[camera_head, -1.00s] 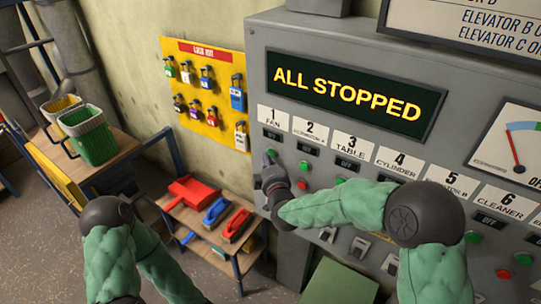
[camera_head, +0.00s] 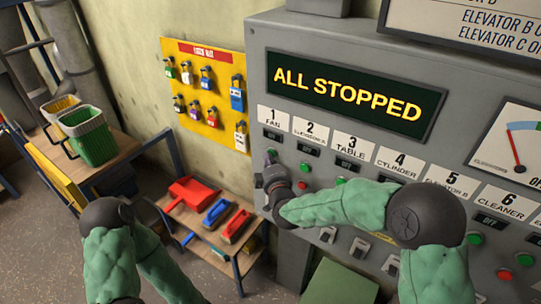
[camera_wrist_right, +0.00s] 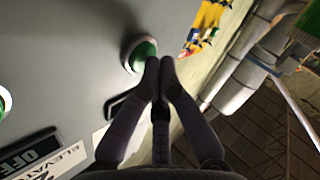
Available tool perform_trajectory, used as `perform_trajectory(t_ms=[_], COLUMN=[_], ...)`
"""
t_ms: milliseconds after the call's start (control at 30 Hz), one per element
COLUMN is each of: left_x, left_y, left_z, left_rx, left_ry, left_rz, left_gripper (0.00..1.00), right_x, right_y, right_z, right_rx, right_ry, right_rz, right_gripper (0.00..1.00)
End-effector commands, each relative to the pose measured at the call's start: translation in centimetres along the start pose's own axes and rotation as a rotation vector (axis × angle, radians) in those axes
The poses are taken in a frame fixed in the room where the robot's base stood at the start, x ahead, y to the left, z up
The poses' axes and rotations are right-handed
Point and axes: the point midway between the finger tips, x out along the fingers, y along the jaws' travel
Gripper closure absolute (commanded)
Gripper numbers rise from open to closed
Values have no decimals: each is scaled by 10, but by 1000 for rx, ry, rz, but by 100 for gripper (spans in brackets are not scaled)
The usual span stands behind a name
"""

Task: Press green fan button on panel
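The control panel (camera_head: 256,75) fills the right of the head view. Its column 1 label reads FAN (camera_head: 273,116). My right gripper (camera_head: 270,157) is in front of that column, just below its small dark display (camera_head: 272,134), and hides the green fan button in the head view. In the right wrist view a green button (camera_wrist_right: 139,56) in a pale ring shows. My right gripper (camera_wrist_right: 159,67) has its fingertips together and empty, right beside the button's edge; I cannot tell whether they touch it. My left arm is at lower left, its gripper out of view.
The panel's screen (camera_head: 349,93) reads ALL STOPPED. More numbered columns with buttons lie to the right, including a red button (camera_head: 301,185). A yellow lock board (camera_head: 205,100) hangs on the wall. A low table with a red dustpan (camera_head: 192,191) stands left of the panel.

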Motion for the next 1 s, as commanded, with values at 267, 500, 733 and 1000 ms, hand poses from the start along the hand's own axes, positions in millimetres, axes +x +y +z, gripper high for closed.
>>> perform_trajectory(t_ms=[267,500,733,1000], left_x=[2,1,2,2], left_y=[0,0,0,-1], left_z=[0,0,0,0], left_rx=[0,0,0,0], left_ry=[0,0,0,0], left_rz=[0,0,0,0], left_gripper=[60,60,60,60], right_x=[2,2,-1,-10], right_y=[3,3,0,-5], right_z=[2,2,-1,-7], right_rx=[1,1,1,1], right_ry=[0,0,0,1], right_rz=[3,4,3,4], right_gripper=[100,100,100,100])
